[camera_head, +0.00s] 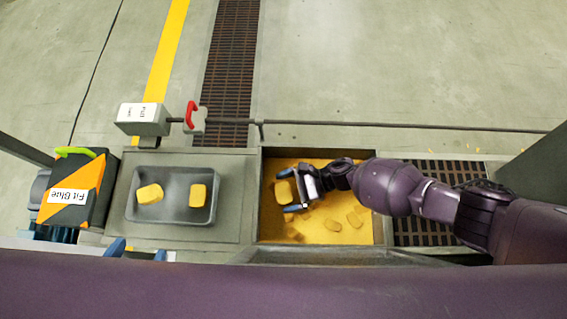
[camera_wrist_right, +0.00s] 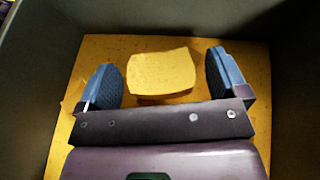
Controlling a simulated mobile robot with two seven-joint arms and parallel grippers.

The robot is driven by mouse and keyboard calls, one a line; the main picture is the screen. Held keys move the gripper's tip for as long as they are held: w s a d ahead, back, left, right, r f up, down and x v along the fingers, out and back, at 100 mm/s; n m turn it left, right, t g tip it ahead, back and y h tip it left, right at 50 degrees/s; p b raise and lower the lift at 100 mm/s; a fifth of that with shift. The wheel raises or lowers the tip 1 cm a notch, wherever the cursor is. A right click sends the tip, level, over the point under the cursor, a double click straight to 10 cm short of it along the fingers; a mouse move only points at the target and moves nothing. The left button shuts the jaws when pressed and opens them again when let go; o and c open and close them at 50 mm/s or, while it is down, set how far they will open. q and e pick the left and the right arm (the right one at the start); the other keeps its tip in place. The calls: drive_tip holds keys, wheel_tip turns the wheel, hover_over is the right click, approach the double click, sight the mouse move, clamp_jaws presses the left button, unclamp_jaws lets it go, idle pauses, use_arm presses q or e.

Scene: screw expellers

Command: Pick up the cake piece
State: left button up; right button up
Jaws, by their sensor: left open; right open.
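A yellow cake piece (camera_head: 283,192) lies in the bin (camera_head: 316,153) of yellow material, and it shows large in the right wrist view (camera_wrist_right: 160,73). My right gripper (camera_head: 287,191) is open over the bin, with one blue fingertip on each side of this piece. In the right wrist view the fingers (camera_wrist_right: 165,80) stand apart from the piece, with gaps on both sides. My left gripper (camera_head: 138,253) shows only as blue fingertips at the lower edge, apart and empty, below the tray. The rest of it is hidden by my own body.
A grey tray (camera_head: 172,217) left of the bin holds two cake pieces (camera_head: 150,193) (camera_head: 197,195). Smaller chunks (camera_head: 333,225) lie in the bin. Dark bin walls (camera_wrist_right: 285,60) rise close around my right gripper. A machine with a red handle (camera_head: 191,112) stands behind the tray.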

drive_tip(key=shift+s+a+f, duration=0.15)
drive_tip(key=shift+a+f, duration=0.15)
drive_tip(key=shift+a, duration=0.25)
drive_tip(key=c, duration=1)
drive_tip(key=shift+r, duration=0.15)
